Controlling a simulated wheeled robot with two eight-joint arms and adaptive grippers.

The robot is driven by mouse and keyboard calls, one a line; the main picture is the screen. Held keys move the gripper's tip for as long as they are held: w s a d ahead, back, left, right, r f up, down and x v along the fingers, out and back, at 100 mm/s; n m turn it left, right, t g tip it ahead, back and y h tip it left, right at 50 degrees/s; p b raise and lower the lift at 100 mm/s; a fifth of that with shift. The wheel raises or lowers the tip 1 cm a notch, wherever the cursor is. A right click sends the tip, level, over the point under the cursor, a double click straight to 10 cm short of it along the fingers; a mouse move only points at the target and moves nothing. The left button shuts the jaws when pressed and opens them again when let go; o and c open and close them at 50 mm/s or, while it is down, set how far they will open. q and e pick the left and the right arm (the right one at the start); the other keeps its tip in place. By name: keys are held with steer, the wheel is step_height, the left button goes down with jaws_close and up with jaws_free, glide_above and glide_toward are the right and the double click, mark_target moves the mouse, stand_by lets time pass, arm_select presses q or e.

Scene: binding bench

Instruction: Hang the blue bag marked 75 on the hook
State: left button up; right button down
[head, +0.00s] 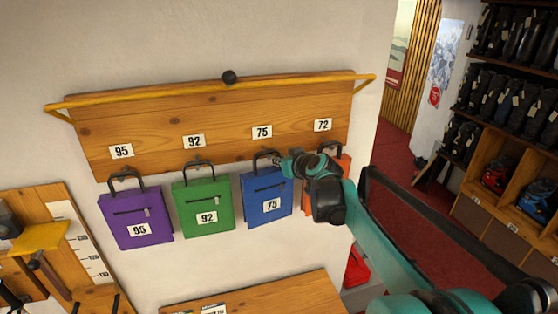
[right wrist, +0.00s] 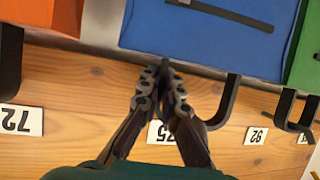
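The blue bag (head: 262,193) marked 75 is below the 75 label (head: 262,132) on a wooden hook board (head: 215,106). Its dark handle loop arches up against the board's lower edge. I cannot tell whether the loop rests on a hook. My right gripper (head: 282,165) is at the right side of this loop. In the right wrist view, which is upside down, the blue bag (right wrist: 215,32) is above the fingertips. My right gripper (right wrist: 163,85) has its fingers close together around one leg of the dark handle (right wrist: 229,100). My left gripper is not in view.
A green bag (head: 207,198) marked 92 and a purple bag (head: 134,222) marked 95 hang to the left. An orange bag (head: 311,201) is to the right, partly behind my arm. A wooden surface (head: 285,296) lies below; shelves (head: 515,150) stand far right.

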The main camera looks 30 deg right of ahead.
steer(key=c, duration=1.6)
jaws_free()
steer(key=shift+c, duration=0.2)
steer(key=shift+s, duration=0.15)
steer(key=v, duration=2.4)
